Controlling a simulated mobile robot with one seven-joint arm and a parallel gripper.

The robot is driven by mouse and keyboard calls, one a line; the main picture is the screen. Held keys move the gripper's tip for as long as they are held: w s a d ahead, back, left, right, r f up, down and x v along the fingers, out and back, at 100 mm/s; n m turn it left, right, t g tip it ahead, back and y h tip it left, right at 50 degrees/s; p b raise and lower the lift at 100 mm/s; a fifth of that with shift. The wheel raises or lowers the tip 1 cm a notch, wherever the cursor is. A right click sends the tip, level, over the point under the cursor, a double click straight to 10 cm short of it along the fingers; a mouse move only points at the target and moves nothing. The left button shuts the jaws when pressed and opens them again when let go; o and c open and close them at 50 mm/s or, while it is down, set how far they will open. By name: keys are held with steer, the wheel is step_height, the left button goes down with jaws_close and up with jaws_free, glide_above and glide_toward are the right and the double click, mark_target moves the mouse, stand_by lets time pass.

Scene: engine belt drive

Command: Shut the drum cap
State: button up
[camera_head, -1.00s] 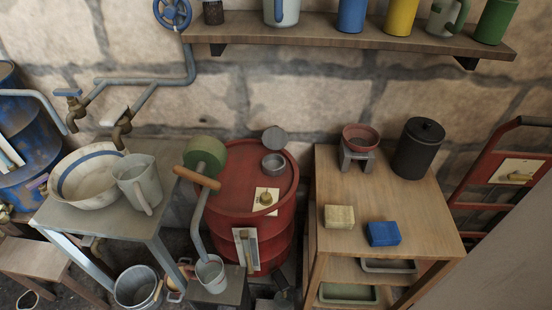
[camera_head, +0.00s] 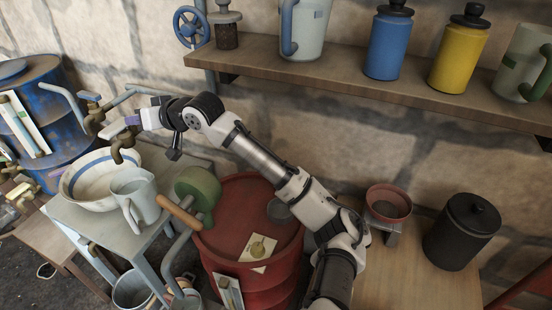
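The red drum (camera_head: 228,262) stands right of the grey bench. A grey round cap (camera_head: 279,211) shows at the back of its top, partly behind my arm. The cap looks raised, but its exact tilt is unclear. The drum's opening is hidden by my arm. My arm reaches across the drum from the lower right to the upper left. My gripper (camera_head: 134,123) is at the far end, by the brass tap (camera_head: 124,151) above the bench, well left of the cap. Its fingers are too small and overlapped to read, and contact with the tap is unclear.
A basin (camera_head: 88,190) and a jug (camera_head: 137,198) sit on the bench. A loaded shelf (camera_head: 340,88) hangs above. A red bowl (camera_head: 388,203) and black canister (camera_head: 463,230) stand right.

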steer(key=w+d+f+m+g+h, duration=0.1)
steer(key=w+d+f+m+h, duration=0.2)
steer(key=d, duration=0.5)
steer(key=w+d+f+m+h, duration=0.2)
steer(key=w+d+f, duration=0.3)
steer(key=d, duration=0.4)
steer(key=s+d+f+m+g+h, duration=0.1)
steer(key=d+f+m+g, duration=0.15)
steer(key=d, duration=0.95)
steer(key=s+d+f+m+g+h, duration=0.15)
steer(key=d+m, duration=0.25)
steer(key=d, duration=0.7)
steer(key=shift+t, duration=0.3)
steer(key=p+x, duration=0.1)
steer(key=x, duration=0.3)
steer(key=p+x, duration=0.1)
steer(key=x, duration=0.2)
steer(key=shift+w+f, duration=0.1)
steer(key=shift+f, duration=0.35)
steer(key=shift+c, duration=0.3)
jaws_close()
